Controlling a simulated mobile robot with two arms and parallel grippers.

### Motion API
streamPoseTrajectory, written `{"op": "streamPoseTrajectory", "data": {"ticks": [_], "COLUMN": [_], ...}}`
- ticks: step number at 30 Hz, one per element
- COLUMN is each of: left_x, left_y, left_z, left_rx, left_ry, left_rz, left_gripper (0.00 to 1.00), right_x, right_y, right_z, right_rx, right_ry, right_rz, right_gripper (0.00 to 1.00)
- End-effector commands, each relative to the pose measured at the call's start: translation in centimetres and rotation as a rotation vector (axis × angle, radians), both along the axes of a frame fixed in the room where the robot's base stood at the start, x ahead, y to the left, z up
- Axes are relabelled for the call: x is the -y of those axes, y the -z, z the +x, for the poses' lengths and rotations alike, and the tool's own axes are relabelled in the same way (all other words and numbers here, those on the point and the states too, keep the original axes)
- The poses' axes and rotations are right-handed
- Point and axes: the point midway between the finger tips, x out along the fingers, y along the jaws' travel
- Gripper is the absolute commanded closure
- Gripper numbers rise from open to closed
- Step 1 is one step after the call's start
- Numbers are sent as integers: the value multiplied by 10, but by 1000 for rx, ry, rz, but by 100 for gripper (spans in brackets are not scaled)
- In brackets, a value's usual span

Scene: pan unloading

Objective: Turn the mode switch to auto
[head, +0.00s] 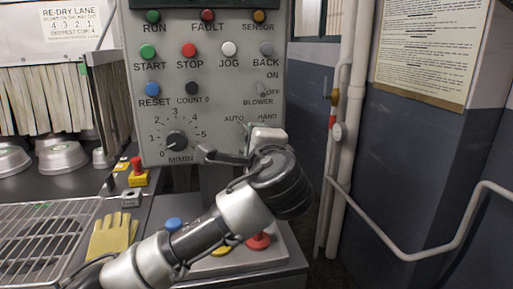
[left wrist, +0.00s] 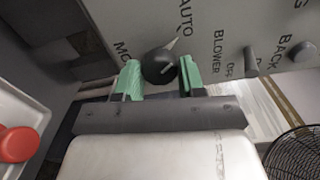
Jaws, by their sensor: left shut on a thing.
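The mode switch is a round dark knob (left wrist: 158,66) on the grey control panel, seen in the left wrist view with a short light mark on its face. A pale pointed shape extends from its edge toward the AUTO label (left wrist: 186,18). My left gripper (left wrist: 160,78) has its green fingers on either side of the knob and is shut on it. In the head view my left gripper (head: 262,134) covers the knob, and the AUTO (head: 234,119) and HAND labels show just above. My right gripper is not in view.
The panel (head: 215,75) carries several buttons, a dial (head: 176,142) and the blower switch (head: 263,90) above my gripper. Below are a red button (head: 258,241), yellow gloves (head: 112,236) and a wire rack (head: 40,240). A pipe and rail (head: 400,253) run along the right wall.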

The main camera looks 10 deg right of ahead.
Motion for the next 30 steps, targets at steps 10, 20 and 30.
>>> {"op": "streamPoseTrajectory", "data": {"ticks": [10,20,30], "left_x": [0,0,0], "left_y": [2,2,1], "left_z": [0,0,0], "left_rx": [-5,-4,-4], "left_ry": [-1,-1,-1], "left_rz": [-138,-165,-163], "left_gripper": [84,84,44], "right_x": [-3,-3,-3], "right_y": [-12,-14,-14], "right_z": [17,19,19], "right_rx": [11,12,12], "right_ry": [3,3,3], "right_rz": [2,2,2], "right_gripper": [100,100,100]}}
